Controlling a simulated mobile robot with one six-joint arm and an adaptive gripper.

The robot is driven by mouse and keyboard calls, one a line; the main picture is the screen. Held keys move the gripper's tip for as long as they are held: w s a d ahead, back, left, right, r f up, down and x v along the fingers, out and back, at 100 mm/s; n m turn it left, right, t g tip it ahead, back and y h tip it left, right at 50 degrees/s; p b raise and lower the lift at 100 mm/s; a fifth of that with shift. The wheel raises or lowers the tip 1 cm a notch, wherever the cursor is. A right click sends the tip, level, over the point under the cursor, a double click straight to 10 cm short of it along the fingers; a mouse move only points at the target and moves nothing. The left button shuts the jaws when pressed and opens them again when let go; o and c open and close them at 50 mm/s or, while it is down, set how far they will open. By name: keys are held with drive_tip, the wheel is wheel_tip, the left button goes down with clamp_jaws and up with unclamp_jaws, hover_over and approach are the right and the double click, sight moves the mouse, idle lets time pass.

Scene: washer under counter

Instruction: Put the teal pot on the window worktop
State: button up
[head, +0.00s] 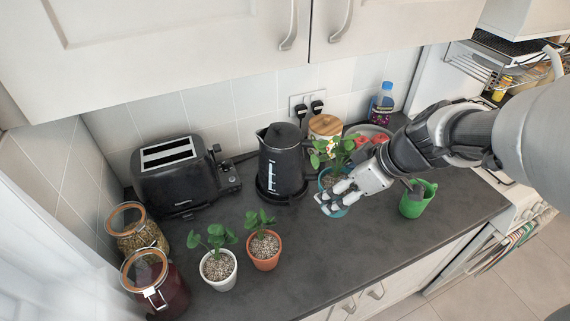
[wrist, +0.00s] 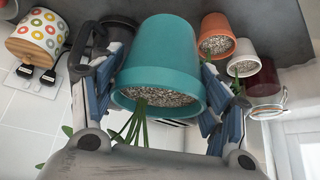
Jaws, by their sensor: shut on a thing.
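The teal pot (wrist: 170,65) fills the middle of the wrist view, with pale gravel and green stems at its mouth. My gripper (wrist: 172,100) is shut on it, with one blue-padded finger on each side. In the head view the teal pot (head: 335,184) shows partly behind my gripper (head: 338,200), its leafy plant rising beside the fingers. It is over the dark worktop (head: 330,255), to the right of the kettle. I cannot tell whether its base touches the worktop.
A black kettle (head: 281,165) and toaster (head: 180,178) stand along the wall. A white pot (head: 218,270) and a terracotta pot (head: 264,251) stand front left, near two jars (head: 155,285). A green watering can (head: 418,200) stands right. The front middle worktop is clear.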

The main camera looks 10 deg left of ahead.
drive_tip(key=shift+s+a+f+n+g+y, duration=0.3)
drive_tip(key=shift+s+a+n, duration=0.25)
drive_tip(key=shift+n, duration=0.15)
drive_tip(key=shift+w+f+b, duration=0.1)
drive_tip(key=shift+f+b, duration=3.2)
drive_tip(key=shift+f, duration=6)
drive_tip(key=shift+f+b, duration=0.2)
drive_tip(key=shift+b, duration=0.1)
drive_tip(key=o, duration=1.3)
drive_tip(key=shift+o, duration=0.2)
drive_tip(key=shift+r, duration=0.15)
drive_tip(key=shift+d+r+p, duration=0.1)
drive_tip(key=shift+r+p, duration=0.25)
drive_tip(key=shift+p, duration=0.15)
drive_tip(key=p+v, duration=0.3)
drive_tip(key=v, duration=0.8)
drive_tip(key=shift+s+r, duration=0.2)
drive_tip(key=shift+r, duration=0.05)
